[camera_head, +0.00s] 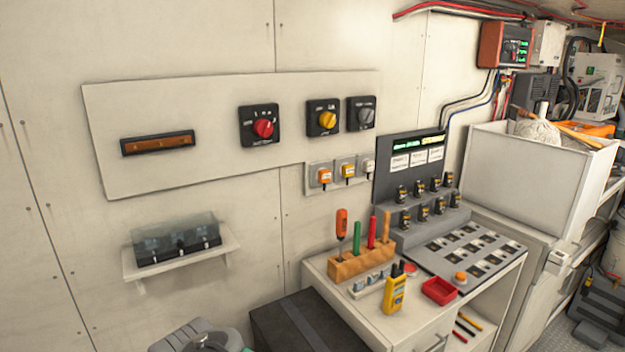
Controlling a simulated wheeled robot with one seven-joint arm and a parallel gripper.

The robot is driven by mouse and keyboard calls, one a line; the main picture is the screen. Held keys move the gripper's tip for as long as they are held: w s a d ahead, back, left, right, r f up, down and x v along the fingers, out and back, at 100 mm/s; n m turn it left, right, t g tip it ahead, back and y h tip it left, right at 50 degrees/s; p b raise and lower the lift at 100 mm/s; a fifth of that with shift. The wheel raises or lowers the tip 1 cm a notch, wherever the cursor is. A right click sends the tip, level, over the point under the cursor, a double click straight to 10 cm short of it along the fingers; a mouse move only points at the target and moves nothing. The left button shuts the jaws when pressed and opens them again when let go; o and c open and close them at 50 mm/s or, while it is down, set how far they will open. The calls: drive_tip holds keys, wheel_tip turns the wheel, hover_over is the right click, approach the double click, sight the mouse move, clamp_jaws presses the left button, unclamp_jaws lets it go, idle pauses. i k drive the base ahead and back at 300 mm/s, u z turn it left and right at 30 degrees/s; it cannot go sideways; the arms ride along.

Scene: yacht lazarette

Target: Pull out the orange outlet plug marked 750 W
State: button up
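A row of wall outlets (310,189) is on the wall right of centre, below the rotary switches. An orange plug (325,176) sits in the left outlet. A yellow-orange plug (348,171) sits in the middle one and a pale plug (368,167) in the right one. All three look seated. Any wattage marking is too small to read. My gripper is not in view, and nothing touches the plugs.
Below the outlets, a bench (345,318) holds an orange tool block (362,262) with upright tools, a yellow meter (395,293) and a red tray (439,290). A grey control console (463,251) stands to the right. A wall shelf (180,264) is at left. The wall before the outlets is clear.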

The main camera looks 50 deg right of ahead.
sight(324, 174)
drive_tip(key=k, duration=0.5)
drive_tip(key=u, duration=1.45)
drive_tip(key=k, duration=0.95)
drive_tip(key=z, duration=1.45)
drive_tip(key=i, duration=0.6)
